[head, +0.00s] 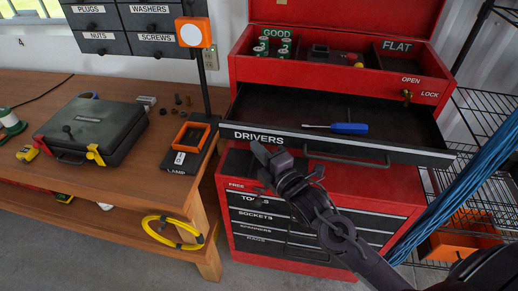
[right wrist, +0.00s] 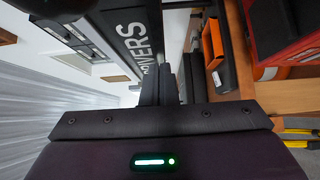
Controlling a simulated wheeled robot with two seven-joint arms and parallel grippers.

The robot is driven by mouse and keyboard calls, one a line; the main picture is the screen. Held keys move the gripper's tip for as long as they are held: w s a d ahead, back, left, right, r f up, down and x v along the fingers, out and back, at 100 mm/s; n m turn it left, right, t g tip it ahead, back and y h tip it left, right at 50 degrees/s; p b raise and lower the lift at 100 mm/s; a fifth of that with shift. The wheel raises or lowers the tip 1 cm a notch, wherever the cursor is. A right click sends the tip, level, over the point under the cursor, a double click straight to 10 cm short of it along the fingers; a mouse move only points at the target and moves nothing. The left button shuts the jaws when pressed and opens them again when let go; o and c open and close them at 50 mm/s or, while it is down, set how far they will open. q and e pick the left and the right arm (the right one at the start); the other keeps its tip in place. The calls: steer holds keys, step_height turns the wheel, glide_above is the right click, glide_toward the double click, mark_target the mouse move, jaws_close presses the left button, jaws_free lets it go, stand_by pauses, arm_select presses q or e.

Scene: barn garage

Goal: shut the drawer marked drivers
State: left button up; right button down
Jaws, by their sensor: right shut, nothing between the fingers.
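The drawer marked DRIVERS (head: 290,138) is pulled out of the red tool chest (head: 237,75) in the head view. A screwdriver with a blue handle (head: 349,128) lies inside it. My right gripper (head: 262,150) is shut and empty, at the left part of the drawer's front, just below the label. In the right wrist view the drawer front (right wrist: 135,30) with its lettering stands close by the shut fingers (right wrist: 160,85). I cannot tell whether they touch it. My left gripper is not in view.
Lower drawers (head: 262,215) are shut. A wire rack (head: 485,120) with blue cable (head: 450,190) stands right.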

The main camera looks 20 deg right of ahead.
mark_target(269, 114)
steer(key=w+d+b, duration=0.1)
steer(key=w+d, duration=0.1)
steer(key=w, duration=0.2)
steer(key=w+d+b, duration=0.1)
steer(key=w+d, duration=0.2)
steer(key=w, duration=0.1)
steer(key=w+d+b, duration=0.2)
steer(key=w, duration=0.2)
steer(key=shift+w+d+f, duration=0.1)
steer(key=shift+w+d, duration=0.15)
steer(key=shift+d, duration=0.1)
steer(key=shift+w+d, duration=0.1)
steer(key=shift+w, duration=0.05)
